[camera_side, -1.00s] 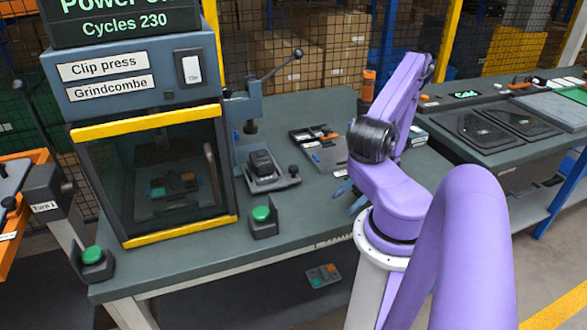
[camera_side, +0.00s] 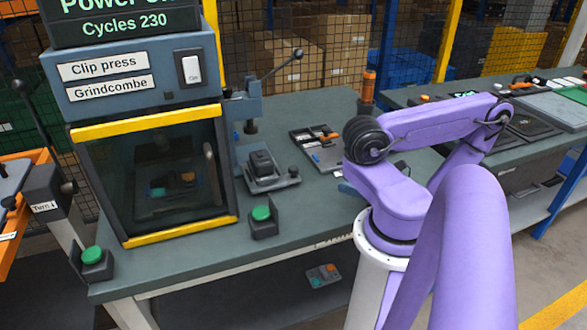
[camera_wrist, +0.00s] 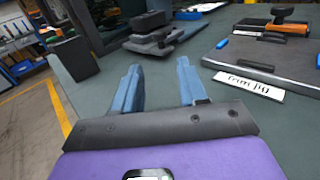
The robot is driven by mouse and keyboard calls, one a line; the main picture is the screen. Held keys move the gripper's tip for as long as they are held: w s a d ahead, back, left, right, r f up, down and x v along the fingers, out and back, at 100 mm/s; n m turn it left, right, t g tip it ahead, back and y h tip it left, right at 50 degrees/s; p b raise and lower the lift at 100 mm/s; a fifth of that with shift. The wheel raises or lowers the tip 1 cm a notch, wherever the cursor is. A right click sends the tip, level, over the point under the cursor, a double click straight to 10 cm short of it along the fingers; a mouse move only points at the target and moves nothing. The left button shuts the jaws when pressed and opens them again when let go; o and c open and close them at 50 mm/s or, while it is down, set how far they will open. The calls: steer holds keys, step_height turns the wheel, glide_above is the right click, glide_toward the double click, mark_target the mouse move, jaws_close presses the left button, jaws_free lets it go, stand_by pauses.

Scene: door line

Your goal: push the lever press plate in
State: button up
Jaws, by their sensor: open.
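The lever press (camera_side: 250,110) stands on the bench, its long handle raised to the upper right. Its press plate (camera_side: 272,183) is a grey slab bearing a dark block, sticking out toward the bench front below the ram. In the wrist view the plate (camera_wrist: 160,42) lies beyond my fingers, near the top. My gripper (camera_wrist: 158,75) is open and empty, its two blue fingers apart and pointing toward the plate without visible contact. In the side view my arm hides most of the gripper; only a bit of blue shows to the right of the plate.
A tray with orange-handled tools (camera_side: 322,158) lies right of the plate; it also shows in the wrist view (camera_wrist: 262,58). A green button box (camera_side: 263,222) stands at the bench front. The clip press (camera_side: 150,150) stands left. Bare bench lies between gripper and plate.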

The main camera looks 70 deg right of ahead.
mark_target(293, 167)
steer(key=w, duration=1.7)
jaws_close()
steer(key=w+d, duration=0.8)
steer(key=shift+d, duration=0.1)
jaws_free()
steer(key=shift+r, duration=0.15)
